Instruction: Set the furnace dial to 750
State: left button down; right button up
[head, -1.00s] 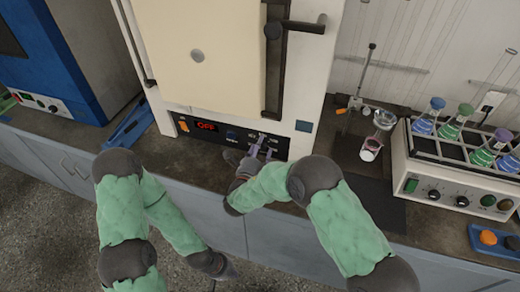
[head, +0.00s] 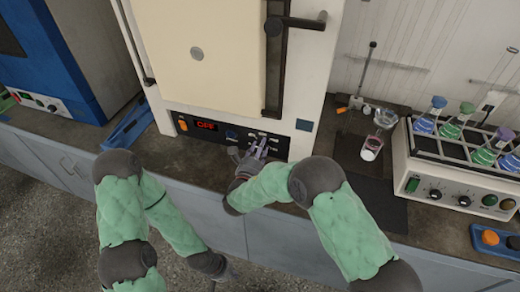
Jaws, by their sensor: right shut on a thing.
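The white furnace (head: 318,100) stands on the counter with its cream door closed. Its black control panel (head: 222,137) has a display (head: 207,126) reading OFF in red. The dial is at the right part of this panel, with small printed marks around it. My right gripper (head: 259,148) is at the dial and shut on it. Its fingers hide most of the dial, so I cannot read its pointer. My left gripper (head: 226,277) hangs low in front of the cabinets, away from the panel; its fingers are too unclear to judge.
An orange switch (head: 183,125) sits at the panel's left end. A blue device (head: 55,55) stands at the left. To the right are a dark mat (head: 380,200), small glass vessels (head: 371,148) and a shaker (head: 440,185) with several flasks.

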jog(key=shift+f+m+b, duration=0.1)
jog(key=shift+m+b, duration=0.3)
jog(key=shift+m, duration=1.1)
jog(key=o, duration=1.1)
jog(key=shift+o, duration=0.2)
jog(key=shift+s, duration=0.1)
jog(key=v, duration=1.2)
